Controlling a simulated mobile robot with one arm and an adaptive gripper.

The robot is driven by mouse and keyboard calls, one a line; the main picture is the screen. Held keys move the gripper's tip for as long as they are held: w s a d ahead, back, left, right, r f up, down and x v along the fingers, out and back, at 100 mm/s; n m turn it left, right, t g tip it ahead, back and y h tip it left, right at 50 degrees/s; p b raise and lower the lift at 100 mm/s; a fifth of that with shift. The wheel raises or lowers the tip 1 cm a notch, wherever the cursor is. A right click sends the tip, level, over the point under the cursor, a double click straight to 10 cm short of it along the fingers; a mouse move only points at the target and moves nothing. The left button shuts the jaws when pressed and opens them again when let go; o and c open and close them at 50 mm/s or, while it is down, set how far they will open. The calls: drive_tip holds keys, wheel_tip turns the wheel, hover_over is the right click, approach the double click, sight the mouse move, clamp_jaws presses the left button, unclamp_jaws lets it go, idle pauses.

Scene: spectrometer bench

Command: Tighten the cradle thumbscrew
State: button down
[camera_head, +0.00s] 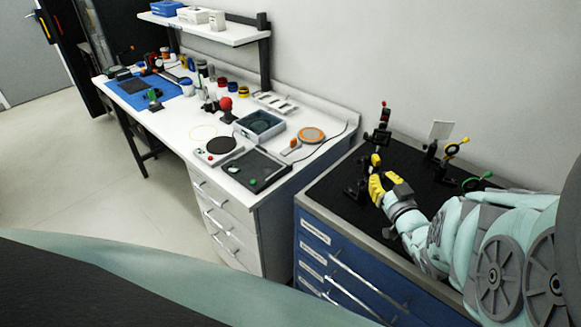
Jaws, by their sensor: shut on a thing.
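The dark optics cradle (355,190) stands at the left side of the black-topped blue cabinet, below a dark upright post. My gripper (377,178) has yellow fingers and reaches in from the right. Its fingertips are at the cradle's post and closed on a small yellow part, which I take to be the cradle thumbscrew (376,160). The fingers and the small size in the picture hide most of the grip. I cannot tell how far the screw is turned.
Other mounts stand to the right on the black top (325,192): a white card (441,130), a yellow-ringed holder (452,150) and a green-ringed holder (472,182). A dark post (384,115) rises behind the fingers. A crowded white bench (180,118) stands left.

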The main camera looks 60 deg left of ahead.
drive_tip(key=shift+d+f+m, duration=0.1)
drive_tip(key=shift+f+m, duration=0.05)
drive_tip(key=shift+m, duration=0.25)
drive_tip(key=shift+m+b, duration=0.3)
drive_tip(key=shift+m, duration=0.8)
drive_tip(key=c, duration=0.9)
unclamp_jaws()
drive_tip(key=shift+c, duration=0.2)
drive_tip(key=v, duration=1.1)
drive_tip(key=shift+s+d, duration=0.25)
drive_tip(key=shift+d, duration=0.05)
